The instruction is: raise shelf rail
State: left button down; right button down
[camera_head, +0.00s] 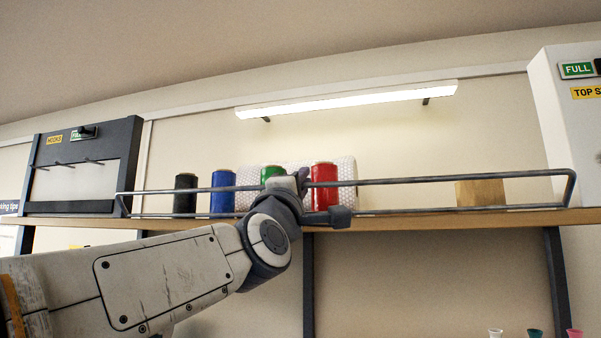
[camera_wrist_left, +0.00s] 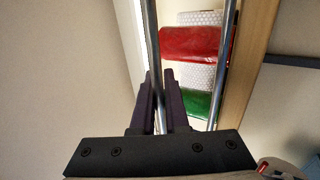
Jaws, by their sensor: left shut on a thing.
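The shelf rail (camera_head: 450,181) is a long grey metal loop along the front of the wooden shelf (camera_head: 420,222). It stands upright, with its top bar in front of the spools. My left gripper (camera_head: 303,181) is at the top bar near the rail's middle, in front of the green and red spools. In the left wrist view the rail's top bar (camera_wrist_left: 150,35) runs between the fingers of my left gripper (camera_wrist_left: 162,85), which are shut on it. The lower bar (camera_wrist_left: 228,50) passes to the right of the fingers. My right gripper is not in view.
Black (camera_head: 186,193), blue (camera_head: 222,193), green (camera_head: 272,172) and red (camera_head: 325,188) spools stand behind the rail, with a white textured roll (camera_head: 347,170). A brown block (camera_head: 480,192) sits right. A dark hook panel (camera_head: 85,165) is at left, a white cabinet (camera_head: 575,125) at right.

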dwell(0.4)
pick_arm(q)
jog(key=c, duration=0.9)
grip_release()
jog(key=b+v, duration=0.7)
jog(key=v, duration=0.3)
jog(key=shift+s+a+f, duration=0.1)
jog(key=shift+s+f, duration=0.05)
